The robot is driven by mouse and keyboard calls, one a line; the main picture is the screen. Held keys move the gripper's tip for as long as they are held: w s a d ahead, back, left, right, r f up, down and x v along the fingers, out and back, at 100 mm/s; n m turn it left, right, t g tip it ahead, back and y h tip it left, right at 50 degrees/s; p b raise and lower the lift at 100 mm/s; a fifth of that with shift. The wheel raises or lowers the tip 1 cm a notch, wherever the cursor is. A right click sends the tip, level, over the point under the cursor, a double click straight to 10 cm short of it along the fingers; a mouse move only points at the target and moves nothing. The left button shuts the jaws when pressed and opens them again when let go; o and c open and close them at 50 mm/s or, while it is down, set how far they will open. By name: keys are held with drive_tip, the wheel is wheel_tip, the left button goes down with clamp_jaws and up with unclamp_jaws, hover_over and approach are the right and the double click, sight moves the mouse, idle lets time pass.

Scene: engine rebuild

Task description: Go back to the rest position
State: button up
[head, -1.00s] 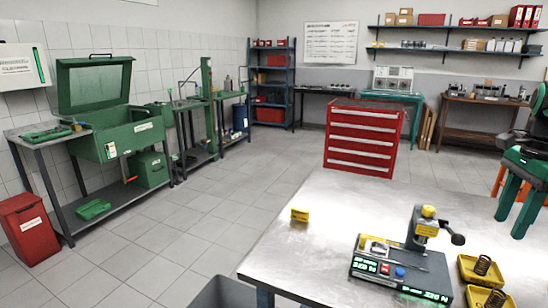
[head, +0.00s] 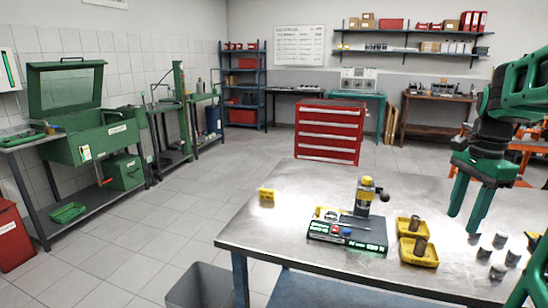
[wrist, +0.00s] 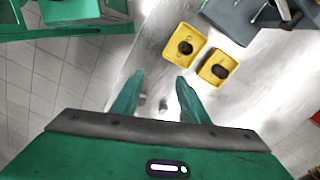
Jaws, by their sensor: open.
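My gripper (head: 467,208) is green and hangs at the right of the head view, above the metal workbench (head: 290,205). Its two fingers point down, stand apart and hold nothing.
A grey tester (head: 347,238) with a green display and upright lever stands left of the trays. Several small metal cylinders (head: 497,271) stand below my gripper. A yellow block (head: 267,195) lies at the bench's left. A grey bin (head: 200,287) stands on the floor. A red drawer cabinet (head: 330,131) stands behind.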

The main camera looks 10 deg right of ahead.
drive_tip(key=s+a+f+n, duration=1)
drive_tip(key=s+a+n, duration=0.2)
drive_tip(key=a+n, duration=0.1)
drive_tip(key=shift+s+a+n, duration=0.3)
drive_tip(key=shift+s+a, duration=0.1)
drive_tip(key=shift+a, duration=0.2)
